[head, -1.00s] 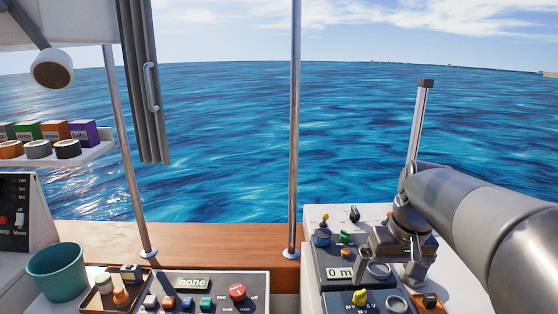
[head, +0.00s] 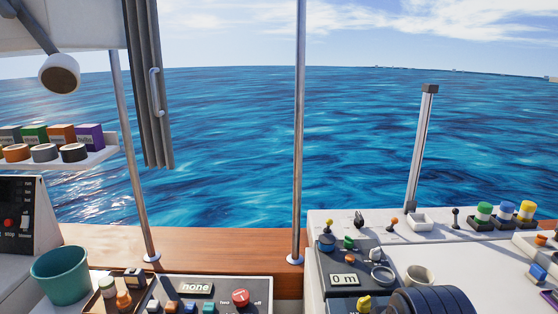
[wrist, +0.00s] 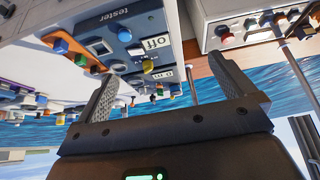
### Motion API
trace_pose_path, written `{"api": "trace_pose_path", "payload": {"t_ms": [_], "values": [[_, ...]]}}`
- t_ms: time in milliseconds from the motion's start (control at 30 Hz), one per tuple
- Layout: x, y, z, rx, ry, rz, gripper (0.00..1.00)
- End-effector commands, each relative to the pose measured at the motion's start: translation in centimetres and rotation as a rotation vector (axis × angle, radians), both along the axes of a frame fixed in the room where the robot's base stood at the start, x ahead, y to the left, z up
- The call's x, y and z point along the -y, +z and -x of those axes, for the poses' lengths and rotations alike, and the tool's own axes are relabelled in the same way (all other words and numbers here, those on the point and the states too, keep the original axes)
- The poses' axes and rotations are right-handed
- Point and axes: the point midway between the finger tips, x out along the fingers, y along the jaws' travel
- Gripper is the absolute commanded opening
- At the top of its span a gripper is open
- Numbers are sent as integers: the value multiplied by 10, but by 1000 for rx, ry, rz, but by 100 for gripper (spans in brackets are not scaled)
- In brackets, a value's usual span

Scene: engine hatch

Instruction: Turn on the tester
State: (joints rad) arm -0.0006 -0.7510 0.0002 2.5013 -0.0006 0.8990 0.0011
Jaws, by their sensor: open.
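The tester (wrist: 116,28) shows in the wrist view as a blue panel at the upper left, with its label upside down. Its small display (wrist: 156,42) reads "off". A yellow knob (wrist: 148,66) stands below this display in the picture. I cannot tell which control switches the tester. My gripper (wrist: 163,68) is open and empty, its two ribbed fingers spread wide. The fingers overlap the panel area in the picture but I see no contact. In the head view a yellow knob (head: 365,303) shows at the bottom edge; I cannot make out the tester's label there.
A grey panel with a "0 m" display (head: 345,280) and a white cup (head: 418,277) stand at the right. A metal post (head: 298,150) rises mid-picture. A teal bucket (head: 60,275) and a "none" panel (head: 196,288) are at left.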

Motion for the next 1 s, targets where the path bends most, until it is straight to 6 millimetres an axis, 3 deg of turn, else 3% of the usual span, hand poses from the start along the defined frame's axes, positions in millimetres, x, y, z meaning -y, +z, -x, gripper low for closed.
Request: {"api": "trace_pose_path", "payload": {"t_ms": [267,433,1000], "values": [[0,1,-1,-4,0,0,76],[4,4,-12,-43,-2,-5,62],[49,10,-102,-317,11,-70,16]]}}
